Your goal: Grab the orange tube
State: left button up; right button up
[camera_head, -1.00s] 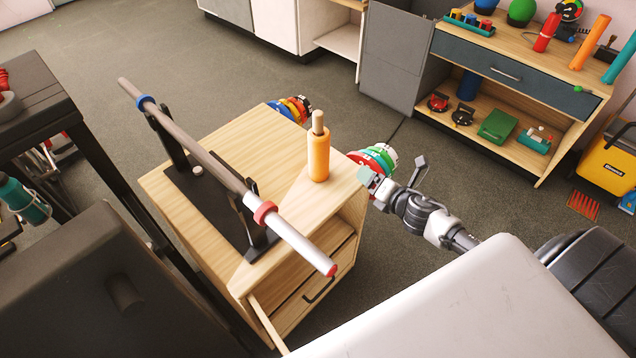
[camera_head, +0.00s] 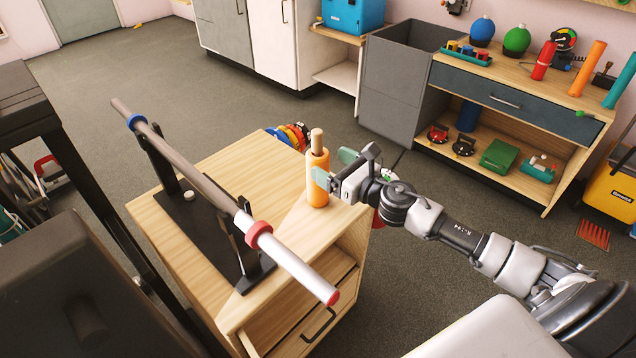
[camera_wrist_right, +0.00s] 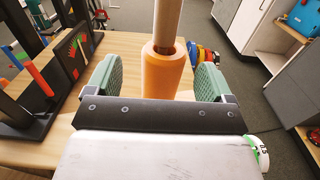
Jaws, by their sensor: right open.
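The orange tube (camera_head: 317,186) stands upright on the wooden cabinet top, with a wooden rod (camera_head: 317,140) sticking out of its top. My right gripper (camera_head: 334,167) is at the tube from the right, with one green fingertip in front of it and the other behind. In the right wrist view the orange tube (camera_wrist_right: 166,72) stands between the two open green fingers (camera_wrist_right: 164,82), with gaps at both sides. The tube's lower part is hidden there by the gripper body. My left gripper is not in view.
A black stand (camera_head: 208,228) holds a long grey bar (camera_head: 188,171) across the cabinet top (camera_head: 240,155), left of the tube. Coloured weight plates (camera_head: 293,136) sit beyond the cabinet's far edge. Another orange tube (camera_head: 588,68) stands on the workbench (camera_head: 520,74) at the back right.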

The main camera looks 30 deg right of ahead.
aim_at(326, 163)
jog(key=w, duration=0.1)
jog(key=w+f, duration=0.1)
jog(key=w, duration=0.2)
jog(key=shift+w+a+f, duration=0.15)
jog(key=shift+a, duration=0.25)
jog(key=shift+w+a, duration=0.2)
jog(key=shift+w, duration=0.2)
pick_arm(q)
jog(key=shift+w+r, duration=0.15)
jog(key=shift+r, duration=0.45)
pick_arm(e)
jog(key=c, duration=1.4)
grip_shut()
